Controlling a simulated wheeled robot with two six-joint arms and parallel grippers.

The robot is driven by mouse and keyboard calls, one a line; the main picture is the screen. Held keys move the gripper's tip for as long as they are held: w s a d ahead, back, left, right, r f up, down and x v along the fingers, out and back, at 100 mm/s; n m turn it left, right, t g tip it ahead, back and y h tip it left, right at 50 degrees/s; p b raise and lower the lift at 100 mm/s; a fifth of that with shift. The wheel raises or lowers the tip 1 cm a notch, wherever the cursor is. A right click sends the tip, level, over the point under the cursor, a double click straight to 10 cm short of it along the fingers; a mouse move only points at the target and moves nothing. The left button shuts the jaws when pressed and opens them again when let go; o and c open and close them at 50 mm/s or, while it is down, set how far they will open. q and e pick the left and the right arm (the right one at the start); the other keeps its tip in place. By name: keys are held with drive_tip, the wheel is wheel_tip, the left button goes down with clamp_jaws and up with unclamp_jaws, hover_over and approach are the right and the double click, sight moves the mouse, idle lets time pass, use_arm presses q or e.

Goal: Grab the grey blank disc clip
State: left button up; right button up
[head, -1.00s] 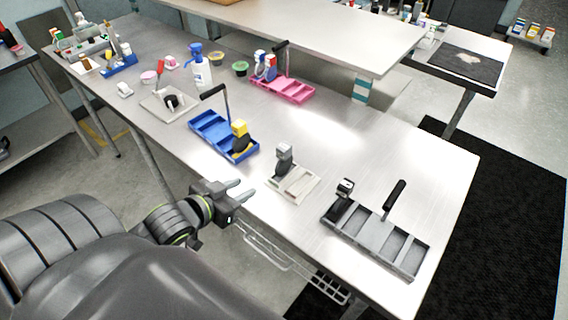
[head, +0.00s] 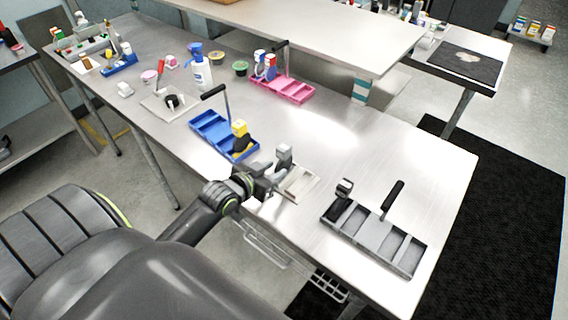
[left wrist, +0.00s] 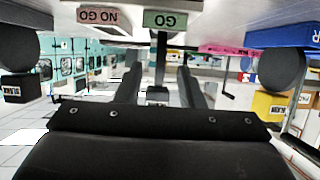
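A grey clip (head: 284,156) with a block-shaped top stands upright at the pale tray (head: 305,184) near the table's front edge. In the upside-down left wrist view, its small labelled top (left wrist: 157,97) shows between my fingers; the label is too small to read. My left gripper (head: 283,182) is open at the tray, its fingers (left wrist: 160,88) spread on either side of the clip in that view. I see no grip on it. A dark clip with a grey top (head: 344,188) stands in the grey caddy (head: 376,238) to the right. My right gripper is not in view.
The blue caddy (head: 211,128) with a yellow-topped clip (head: 240,130) stands just left of the tray. A pink caddy (head: 291,93) is farther back. GO (left wrist: 171,19) and NO GO (left wrist: 104,16) labels show in the wrist view. The table's right back is clear.

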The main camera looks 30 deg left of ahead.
sight(277, 166)
use_arm(q)
drive_tip(key=shift+w+r, duration=0.1)
drive_tip(key=shift+w, duration=0.25)
drive_tip(key=p+x, duration=0.1)
drive_tip(key=x, duration=0.2)
drive_tip(key=shift+w+r, duration=0.15)
drive_tip(key=shift+r, duration=0.05)
drive_tip(key=shift+w+d+f+p, duration=0.1)
drive_tip(key=shift+w+f+p, duration=0.25)
drive_tip(key=shift+w, duration=0.25)
clamp_jaws()
